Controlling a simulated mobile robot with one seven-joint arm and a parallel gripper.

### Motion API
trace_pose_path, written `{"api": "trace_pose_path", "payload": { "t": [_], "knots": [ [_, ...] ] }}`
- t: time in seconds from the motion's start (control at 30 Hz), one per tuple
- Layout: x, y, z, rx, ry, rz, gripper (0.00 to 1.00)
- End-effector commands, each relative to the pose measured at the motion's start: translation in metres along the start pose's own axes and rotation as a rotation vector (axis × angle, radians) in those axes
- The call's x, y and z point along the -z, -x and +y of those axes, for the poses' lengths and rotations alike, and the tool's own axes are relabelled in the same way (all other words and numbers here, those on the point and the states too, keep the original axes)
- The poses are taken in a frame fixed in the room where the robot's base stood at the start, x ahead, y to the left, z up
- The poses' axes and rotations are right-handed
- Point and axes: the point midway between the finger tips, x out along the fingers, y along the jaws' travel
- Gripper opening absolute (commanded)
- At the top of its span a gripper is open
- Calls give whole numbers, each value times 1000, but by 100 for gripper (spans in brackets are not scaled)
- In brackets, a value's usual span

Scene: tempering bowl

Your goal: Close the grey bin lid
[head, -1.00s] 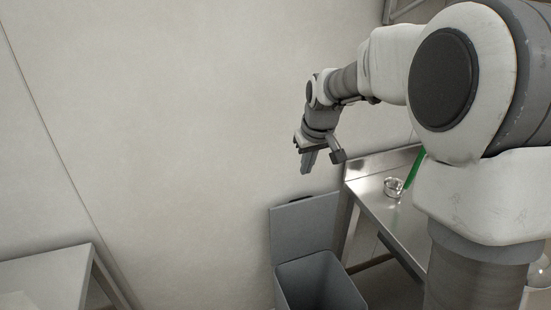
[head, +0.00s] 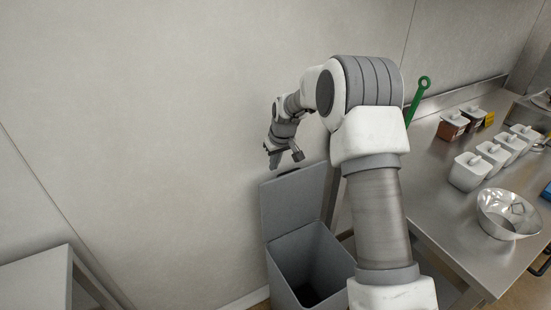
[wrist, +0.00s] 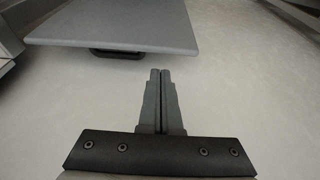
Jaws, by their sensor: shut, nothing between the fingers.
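The grey bin (head: 308,262) stands on the floor by the wall, left of the steel table, with its mouth open. Its grey lid (head: 292,203) stands raised upright at the back of the bin, near the wall. In the wrist view the lid (wrist: 115,25) fills the upper left, with a dark handle (wrist: 118,54) at its edge. My gripper (head: 274,161) is above the lid's upper edge in the head view. In the wrist view my gripper (wrist: 160,75) has its fingers together and empty, apart from the lid and handle.
The steel table (head: 440,215) to the right bears a metal bowl (head: 508,215), several white-lidded containers (head: 470,171) and a green-handled tool (head: 417,100). A grey table (head: 35,283) stands at lower left. Bare wall lies behind my gripper.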

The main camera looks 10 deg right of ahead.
Motion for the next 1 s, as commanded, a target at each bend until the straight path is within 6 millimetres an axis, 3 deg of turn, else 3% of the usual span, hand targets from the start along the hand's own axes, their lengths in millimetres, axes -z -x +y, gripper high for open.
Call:
{"api": "trace_pose_path", "payload": {
  "t": [0.1, 0.3, 1.0],
  "knots": [
    [-1, -22, 0, 1, 0, -2, 0],
    [0, -43, 0, 0, 0, 0, 0],
    [0, -48, 1, -1, -1, 15, 0]
  ]
}}
